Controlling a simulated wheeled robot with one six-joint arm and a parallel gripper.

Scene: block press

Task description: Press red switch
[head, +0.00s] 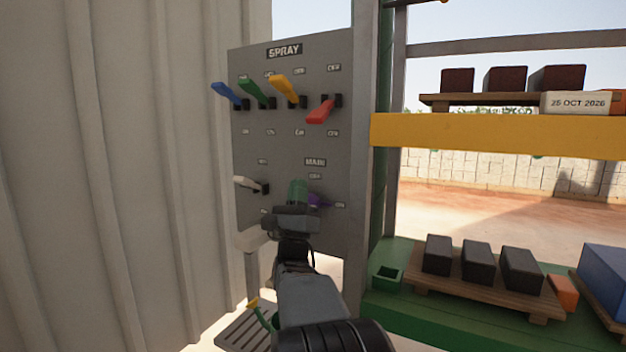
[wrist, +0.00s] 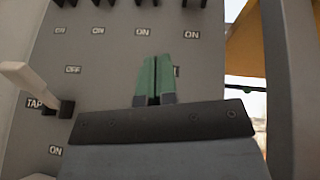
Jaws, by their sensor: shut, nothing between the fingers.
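The red switch (head: 321,112) is a lever at the right end of the top row on the grey panel (head: 280,145). Its handle slants down and to the left from its dark mount. My gripper (head: 298,184) has green fingertips, held together and empty. It is in front of the lower part of the panel, below the red switch and apart from it. In the wrist view the shut fingers (wrist: 154,78) point up the panel. Only dark lower parts of the top-row switches show at that view's top edge, so the red handle cannot be made out there.
Blue (head: 227,93), green (head: 252,91) and yellow (head: 285,90) levers stand left of the red one. A white lever (head: 247,184) and a purple lever (head: 319,202) flank my gripper. A grey post and yellow beam (head: 490,133) bound the right. A corrugated wall (head: 120,170) bounds the left.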

